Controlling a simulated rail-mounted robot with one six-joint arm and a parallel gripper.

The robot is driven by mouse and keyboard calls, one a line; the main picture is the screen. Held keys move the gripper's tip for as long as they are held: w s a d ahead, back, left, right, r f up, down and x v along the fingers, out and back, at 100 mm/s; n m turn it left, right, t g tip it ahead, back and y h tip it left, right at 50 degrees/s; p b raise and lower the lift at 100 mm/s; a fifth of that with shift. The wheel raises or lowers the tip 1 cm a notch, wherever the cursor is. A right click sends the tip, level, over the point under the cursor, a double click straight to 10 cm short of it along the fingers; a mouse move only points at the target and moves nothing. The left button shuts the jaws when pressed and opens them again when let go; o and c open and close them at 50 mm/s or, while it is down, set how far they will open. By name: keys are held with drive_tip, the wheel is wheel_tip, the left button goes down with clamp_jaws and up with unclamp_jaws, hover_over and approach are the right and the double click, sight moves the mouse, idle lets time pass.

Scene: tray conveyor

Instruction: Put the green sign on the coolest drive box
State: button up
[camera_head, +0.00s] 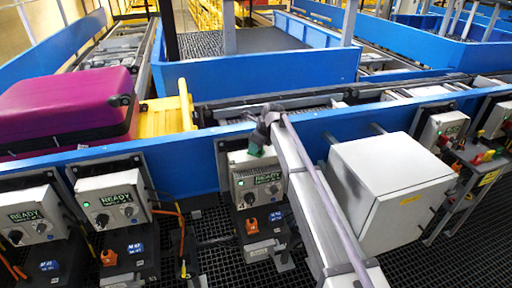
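Several drive boxes with lit READY displays line the blue rail: one at far left (30,216), one left of centre (112,200), one at centre (243,186) and one at right (445,128). Small blue readouts (135,248) sit below the left and centre boxes, too small to read. My gripper (262,136) is over the top of the centre box. A dark green piece (255,149) shows at its tip; I cannot tell whether it is the green sign or whether the fingers hold it.
A large white cabinet (395,185) stands right of my arm. A magenta suitcase (65,108) lies on the conveyor at left, beside a yellow block (165,115). Blue conveyor walls (250,80) run behind. Orange cables hang near the left boxes. Dark grating covers the floor.

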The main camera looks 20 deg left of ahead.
drive_tip(key=o, duration=0.3)
drive_tip(key=shift+r, duration=0.1)
drive_tip(key=shift+r+p, duration=0.3)
drive_tip(key=shift+p, duration=0.05)
drive_tip(key=w+p+v, duration=0.1)
drive_tip(key=p+v, duration=1)
drive_tip(key=v, duration=0.1)
drive_tip(key=s+d+f+n+h, duration=0.1)
drive_tip(key=s+d+n, duration=0.3)
drive_tip(key=s+d, duration=0.55)
drive_tip(key=s+d+n+h, duration=0.1)
drive_tip(key=s+d+n, duration=0.3)
drive_tip(key=d, duration=1.1)
drive_tip(key=s+d+n+h, duration=0.2)
drive_tip(key=s+d+n, duration=1)
drive_tip(key=s+d, duration=0.7)
wheel_tip(320, 180, down, 9)
drive_tip(key=b, duration=0.8)
drive_tip(key=shift+w+a+g, duration=0.15)
drive_tip(key=shift+a+g, duration=0.05)
drive_tip(key=shift+g, duration=0.1)
